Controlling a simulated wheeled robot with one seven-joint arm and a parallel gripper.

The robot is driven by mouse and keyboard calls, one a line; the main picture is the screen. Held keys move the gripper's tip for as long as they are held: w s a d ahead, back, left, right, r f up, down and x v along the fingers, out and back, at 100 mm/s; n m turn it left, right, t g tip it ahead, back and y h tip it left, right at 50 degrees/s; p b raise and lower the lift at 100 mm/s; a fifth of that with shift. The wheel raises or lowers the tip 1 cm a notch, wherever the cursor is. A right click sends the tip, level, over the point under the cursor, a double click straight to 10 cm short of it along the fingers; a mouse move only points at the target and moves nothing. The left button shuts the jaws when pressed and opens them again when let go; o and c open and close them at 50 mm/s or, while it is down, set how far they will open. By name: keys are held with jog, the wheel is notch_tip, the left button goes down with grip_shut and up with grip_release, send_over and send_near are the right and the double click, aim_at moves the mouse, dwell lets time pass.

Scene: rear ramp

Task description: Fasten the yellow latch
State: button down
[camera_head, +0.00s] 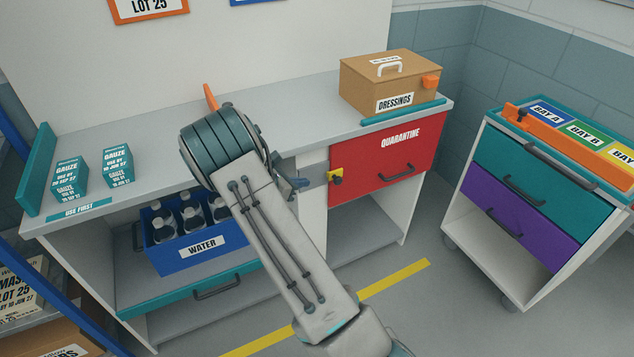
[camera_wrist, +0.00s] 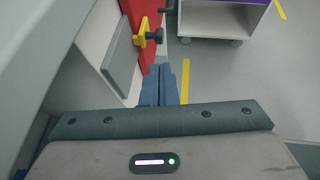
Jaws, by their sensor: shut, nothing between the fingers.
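The yellow latch (camera_head: 335,176) is at the left edge of the red QUARANTINE drawer front (camera_head: 400,158), and has a dark knob on it. In the wrist view the yellow latch (camera_wrist: 143,30) lies just beyond and slightly left of my fingertips, against the red front (camera_wrist: 150,70). My gripper (camera_head: 301,183) is left of the latch in the head view, partly hidden behind my arm. In the wrist view my gripper (camera_wrist: 167,66) has its blue fingers together, with nothing between them. The fingertips look close to the latch but apart from it.
A DRESSINGS box (camera_head: 390,82) stands on the counter above the red drawer. A blue WATER crate (camera_head: 190,240) with bottles sits in the bay to the left. Gauze boxes (camera_head: 68,180) stand on the counter's left. A drawer cart (camera_head: 540,190) stands at the right, with open floor between.

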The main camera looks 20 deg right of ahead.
jog(key=v, duration=1.2)
jog(key=shift+s, duration=0.1)
jog(key=s+r+m+y, duration=0.4)
jog(key=s+r+m, duration=0.1)
jog(key=s, duration=0.5)
jog(key=s+a+r+m+y+p, duration=0.1)
jog(key=s+r+m+y, duration=0.3)
jog(key=s+m, duration=0.4)
jog(key=s+a+r+m+y, duration=0.1)
jog(key=s+r+m+y, duration=0.3)
jog(key=s, duration=0.8)
notch_tip(320, 180, up, 2)
jog(key=m, duration=0.3)
jog(key=shift+s+p, duration=0.3)
jog(key=shift+s, duration=0.05)
jog(key=shift+a, duration=0.1)
